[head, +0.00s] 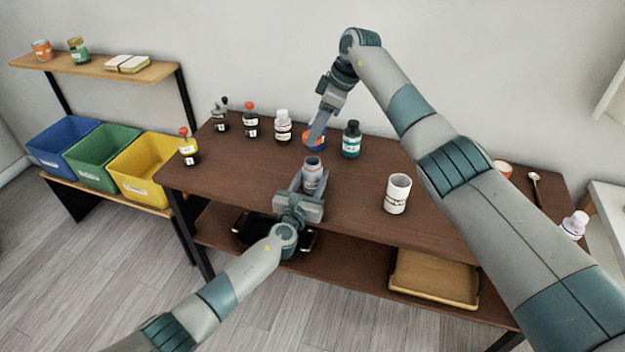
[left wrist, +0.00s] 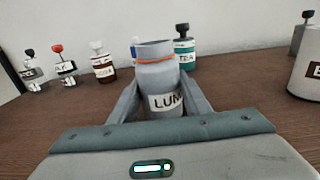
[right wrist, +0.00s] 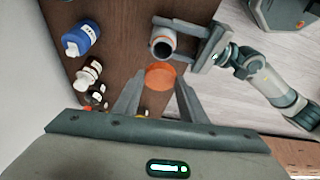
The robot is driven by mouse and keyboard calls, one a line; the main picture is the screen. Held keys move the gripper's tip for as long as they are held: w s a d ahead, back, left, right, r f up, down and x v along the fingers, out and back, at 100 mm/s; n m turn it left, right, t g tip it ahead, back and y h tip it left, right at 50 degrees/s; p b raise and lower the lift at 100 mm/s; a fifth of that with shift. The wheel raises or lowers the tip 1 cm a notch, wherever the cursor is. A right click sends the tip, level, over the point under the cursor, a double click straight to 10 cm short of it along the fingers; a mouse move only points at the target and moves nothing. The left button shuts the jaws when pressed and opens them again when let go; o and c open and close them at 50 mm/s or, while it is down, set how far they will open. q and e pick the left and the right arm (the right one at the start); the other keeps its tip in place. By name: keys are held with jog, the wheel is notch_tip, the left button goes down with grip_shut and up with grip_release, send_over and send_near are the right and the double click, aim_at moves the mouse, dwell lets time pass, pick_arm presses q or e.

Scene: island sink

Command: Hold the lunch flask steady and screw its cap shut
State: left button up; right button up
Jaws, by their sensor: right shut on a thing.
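The grey lunch flask (head: 312,178) stands upright near the front edge of the brown table. Its label and an orange ring below the open neck show in the left wrist view (left wrist: 160,78). My left gripper (head: 311,186) has its fingers against both sides of the flask and looks shut on it. My right gripper (right wrist: 160,80) is shut on the orange cap (right wrist: 160,76), held above the table. In the head view the cap (head: 313,138) is behind the flask, apart from it, and partly hidden by the right gripper. The flask's open mouth faces up in the right wrist view (right wrist: 163,42).
A teal bottle (head: 351,141) stands right of the cap, and several labelled bottles line the table's back left. A white labelled canister (head: 397,194) stands right of the flask. A spoon (head: 536,188) lies at the right. Coloured bins (head: 152,168) stand left, off the table.

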aim_at(316, 144)
pick_arm(q)
jog(key=shift+c, duration=1)
pick_arm(e)
jog(key=shift+f, duration=2.45)
jog(key=shift+f, duration=0.15)
jog(key=shift+f, duration=0.75)
jog(key=shift+f, duration=0.55)
pick_arm(q)
grip_shut()
pick_arm(e)
jog(key=m+t, duration=0.1)
jog(key=m, duration=0.2)
jog(key=m+t+h, duration=0.1)
jog(key=m, duration=0.2)
jog(key=shift+s, duration=0.2)
